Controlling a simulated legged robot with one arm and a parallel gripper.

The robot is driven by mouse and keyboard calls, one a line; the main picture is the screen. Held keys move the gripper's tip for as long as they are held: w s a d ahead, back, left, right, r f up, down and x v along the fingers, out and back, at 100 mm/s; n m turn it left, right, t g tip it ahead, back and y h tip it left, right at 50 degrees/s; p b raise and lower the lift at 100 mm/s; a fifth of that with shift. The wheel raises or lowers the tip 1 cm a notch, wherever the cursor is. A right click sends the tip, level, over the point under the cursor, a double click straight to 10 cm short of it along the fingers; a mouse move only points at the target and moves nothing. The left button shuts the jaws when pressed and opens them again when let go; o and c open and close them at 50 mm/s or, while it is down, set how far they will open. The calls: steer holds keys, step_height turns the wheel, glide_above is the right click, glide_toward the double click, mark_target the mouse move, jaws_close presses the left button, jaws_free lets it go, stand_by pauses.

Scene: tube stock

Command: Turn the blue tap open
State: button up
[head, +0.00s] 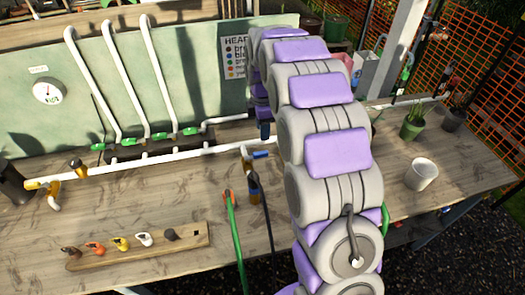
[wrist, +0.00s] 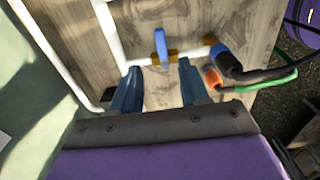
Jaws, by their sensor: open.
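The blue tap (wrist: 161,42) has a blue lever on a brass body. In the wrist view it sits on a white pipe, its lever lying across the pipe. In the head view the blue lever (head: 261,154) shows just left of my arm, near the long white pipe. My gripper (wrist: 158,70) is open, its two dark blue fingers apart, with the tap just beyond and between their tips in the picture. Nothing is between the fingers. In the head view most of my gripper is hidden behind my arm.
Right of the tap in the wrist view are a blue connector (wrist: 222,58) with a black hose and an orange connector (wrist: 212,79) with a green hose. Green taps (head: 143,139) stand behind the long pipe. A wooden rack (head: 140,245) lies front left, a white cup (head: 421,174) right.

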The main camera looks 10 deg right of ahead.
mark_target(262, 152)
step_height(262, 152, down, 10)
steer(key=shift+a+f+b, duration=0.1)
steer(key=shift+f+b, duration=0.1)
steer(key=shift+b, duration=0.8)
steer(key=shift+c, duration=0.2)
jaws_close()
